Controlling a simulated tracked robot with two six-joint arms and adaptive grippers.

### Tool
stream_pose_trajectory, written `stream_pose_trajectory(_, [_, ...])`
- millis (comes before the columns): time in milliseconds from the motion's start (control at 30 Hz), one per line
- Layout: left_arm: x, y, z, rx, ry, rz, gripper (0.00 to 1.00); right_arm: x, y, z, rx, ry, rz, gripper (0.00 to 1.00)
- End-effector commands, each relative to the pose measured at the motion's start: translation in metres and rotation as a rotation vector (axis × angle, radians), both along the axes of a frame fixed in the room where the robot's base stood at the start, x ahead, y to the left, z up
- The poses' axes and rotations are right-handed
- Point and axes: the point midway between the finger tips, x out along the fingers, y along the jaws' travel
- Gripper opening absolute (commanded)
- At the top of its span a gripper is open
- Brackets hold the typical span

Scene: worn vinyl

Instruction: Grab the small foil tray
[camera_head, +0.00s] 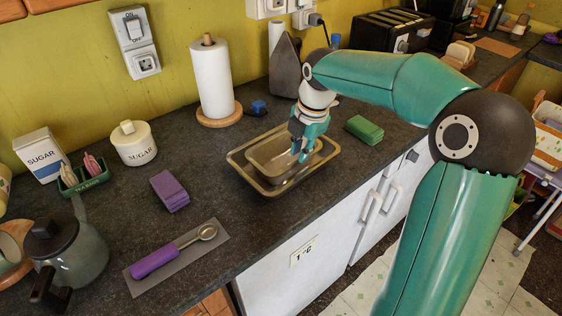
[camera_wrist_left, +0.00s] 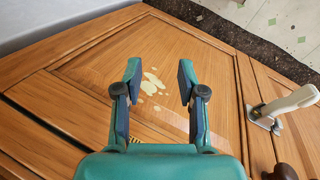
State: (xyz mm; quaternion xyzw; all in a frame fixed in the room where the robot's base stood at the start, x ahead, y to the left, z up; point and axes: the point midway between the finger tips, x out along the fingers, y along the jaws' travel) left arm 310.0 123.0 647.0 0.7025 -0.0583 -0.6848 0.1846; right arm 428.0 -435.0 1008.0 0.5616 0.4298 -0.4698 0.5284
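A small foil tray (camera_head: 262,153), dull grey-brown and rectangular, sits inside a larger shallow tray (camera_head: 240,168) near the counter's front edge. My right gripper (camera_head: 301,155) points down at the right end of the small tray, with its fingers at or over that end. The fingers overlap in this view, so I cannot tell whether they grip the rim. My left gripper (camera_wrist_left: 158,85) is open and empty in the left wrist view, facing a wooden cabinet door (camera_wrist_left: 155,50). It does not show in the head view.
A green block (camera_head: 364,129) lies right of the trays, and a purple block (camera_head: 169,190) lies left. A paper towel roll (camera_head: 211,82) stands behind. A purple-handled scoop (camera_head: 170,255) lies on a grey mat at front left. A cabinet handle (camera_wrist_left: 284,106) sticks out near my left gripper.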

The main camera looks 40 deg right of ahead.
Motion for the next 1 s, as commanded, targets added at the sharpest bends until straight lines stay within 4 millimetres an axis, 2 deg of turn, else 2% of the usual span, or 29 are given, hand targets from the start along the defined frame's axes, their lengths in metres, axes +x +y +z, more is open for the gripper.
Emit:
stream_pose_trajectory(167, [0.000, 0.000, 0.002, 0.000, 0.000, 0.000, 0.40, 0.001, -0.001, -0.014, 0.001, 0.003, -0.001, 0.17])
stream_pose_trajectory(333, [0.000, 0.000, 0.004, 0.000, 0.000, 0.000, 0.40, 0.004, -0.001, -0.039, 0.002, 0.005, -0.002, 0.17])
stream_pose_trajectory(467, [0.000, 0.000, 0.005, 0.000, 0.000, 0.000, 0.40, 0.006, -0.002, -0.050, 0.000, 0.001, -0.003, 0.17])
stream_pose_trajectory(700, [0.000, 0.000, 0.005, 0.000, 0.000, 0.000, 0.40, 0.007, -0.002, -0.053, -0.002, -0.001, -0.002, 0.17])
stream_pose_trajectory(733, [0.000, 0.000, 0.005, 0.000, 0.000, 0.000, 0.40, 0.007, -0.002, -0.053, -0.002, -0.001, -0.002, 0.15])
stream_pose_trajectory(833, [0.000, 0.000, 0.005, 0.000, 0.000, 0.000, 0.40, 0.007, -0.002, -0.053, -0.002, -0.001, -0.002, 0.00])
stream_pose_trajectory(1000, [0.000, 0.000, 0.005, 0.000, 0.000, 0.000, 0.40, 0.007, -0.002, -0.052, -0.002, -0.001, -0.002, 0.00])
